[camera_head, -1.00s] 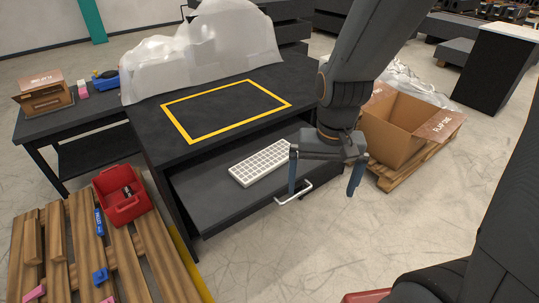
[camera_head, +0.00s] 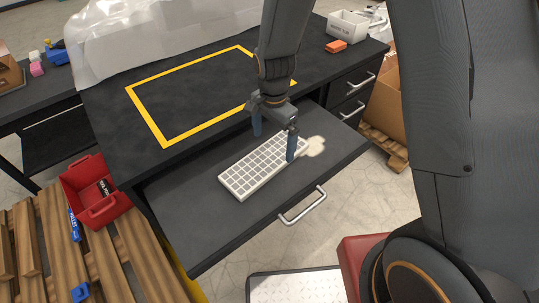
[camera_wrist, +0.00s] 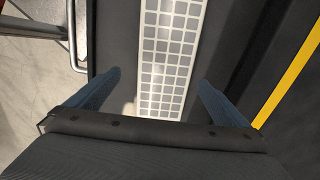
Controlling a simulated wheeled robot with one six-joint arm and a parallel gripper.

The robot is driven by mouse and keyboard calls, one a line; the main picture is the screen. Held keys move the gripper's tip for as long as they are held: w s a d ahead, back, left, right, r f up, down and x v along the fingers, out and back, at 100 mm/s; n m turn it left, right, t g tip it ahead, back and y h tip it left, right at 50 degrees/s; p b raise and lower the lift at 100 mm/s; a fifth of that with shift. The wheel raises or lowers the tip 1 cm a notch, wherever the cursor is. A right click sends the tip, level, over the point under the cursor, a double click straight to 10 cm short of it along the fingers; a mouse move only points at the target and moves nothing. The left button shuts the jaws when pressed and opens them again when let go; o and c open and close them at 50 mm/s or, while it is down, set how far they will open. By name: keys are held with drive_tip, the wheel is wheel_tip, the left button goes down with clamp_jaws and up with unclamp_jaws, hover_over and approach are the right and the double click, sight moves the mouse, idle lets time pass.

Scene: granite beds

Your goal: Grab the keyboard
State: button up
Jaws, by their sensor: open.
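A white keyboard (camera_head: 256,170) with grey keys lies flat in the pulled-out dark drawer (camera_head: 200,226) of the desk. In the wrist view the keyboard (camera_wrist: 168,55) runs away from me, its near end between the two fingers. My gripper (camera_head: 274,143) is open over the keyboard's right end, one blue finger on each long side. In the wrist view my gripper (camera_wrist: 160,95) shows empty space between each finger and the keyboard. I cannot tell how far above the drawer floor the fingertips are.
The drawer has a metal handle (camera_head: 303,206) at its front. The black desktop (camera_head: 110,115) with a yellow taped rectangle (camera_head: 200,125) overhangs behind. A red bin (camera_head: 95,190) sits on a wooden pallet at left. A white box (camera_head: 347,26) and orange block (camera_head: 336,47) stand at the desk's right.

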sight(266, 158)
drive_tip(key=f, duration=0.2)
drive_tip(key=a+f, duration=0.2)
drive_tip(key=f, duration=0.1)
drive_tip(key=shift+s+a+f+p, duration=0.15)
drive_tip(key=shift+s+f+p, duration=0.05)
drive_tip(key=shift+f+p, duration=0.1)
drive_tip(key=shift+f, duration=0.55)
drive_tip(key=shift+c, duration=0.4)
drive_tip(key=c, duration=1.1)
drive_tip(key=shift+c, duration=0.6)
drive_tip(key=shift+r, duration=0.15)
